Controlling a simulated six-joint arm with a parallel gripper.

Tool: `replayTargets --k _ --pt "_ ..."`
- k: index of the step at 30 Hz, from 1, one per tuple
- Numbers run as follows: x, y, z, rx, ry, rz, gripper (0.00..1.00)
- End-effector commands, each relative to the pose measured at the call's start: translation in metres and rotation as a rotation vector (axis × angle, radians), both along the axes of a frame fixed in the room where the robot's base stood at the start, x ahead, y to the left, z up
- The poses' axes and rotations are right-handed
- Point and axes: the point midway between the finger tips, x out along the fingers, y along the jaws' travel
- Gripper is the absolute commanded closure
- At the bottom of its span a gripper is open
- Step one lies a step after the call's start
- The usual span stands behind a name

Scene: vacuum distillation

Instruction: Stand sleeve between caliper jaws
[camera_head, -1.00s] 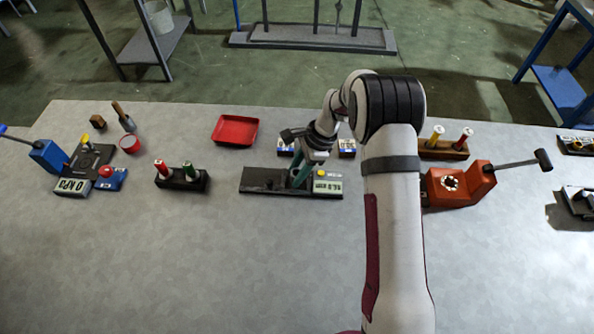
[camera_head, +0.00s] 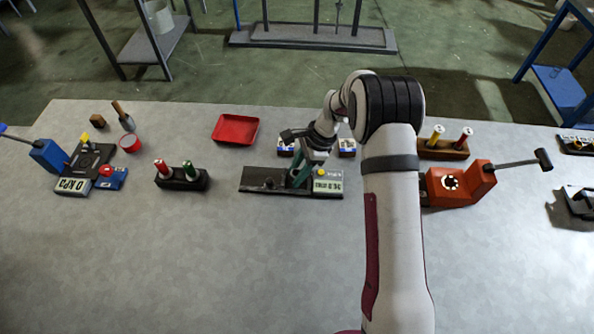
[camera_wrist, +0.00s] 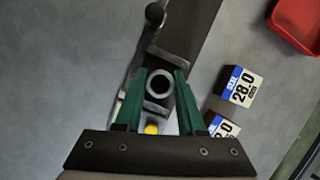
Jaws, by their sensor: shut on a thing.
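The sleeve (camera_wrist: 160,84) shows in the wrist view as a grey ring seen end-on, so it stands upright with its bore facing the camera. My gripper (camera_wrist: 161,78), with green fingers, is shut on it from both sides. The caliper (camera_head: 262,181) is a dark bar lying on the bench, with a lit display at its right end. In the wrist view the caliper (camera_wrist: 190,28) runs under the gripper; a grey jaw edge lies on either side of the sleeve. I cannot tell whether the jaws touch it. In the head view my gripper (camera_head: 298,177) hides the sleeve.
Two number cards, one reading 28.0 (camera_wrist: 240,87), stand behind the caliper. A red tray (camera_head: 236,129) lies behind to the left. A black rack (camera_head: 181,178) with red and green pieces stands left. An orange press (camera_head: 458,185) stands right. The front bench is clear.

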Motion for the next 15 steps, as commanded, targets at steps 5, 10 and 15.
replayTargets --k 5,10,15 --pt "0.0000 0.0000 0.0001 0.000 0.000 0.000 1.00" --pt "0.0000 0.0001 0.0001 0.000 0.000 0.000 0.58" --pt "-0.0002 -0.0001 0.0000 0.000 0.001 0.000 0.27"
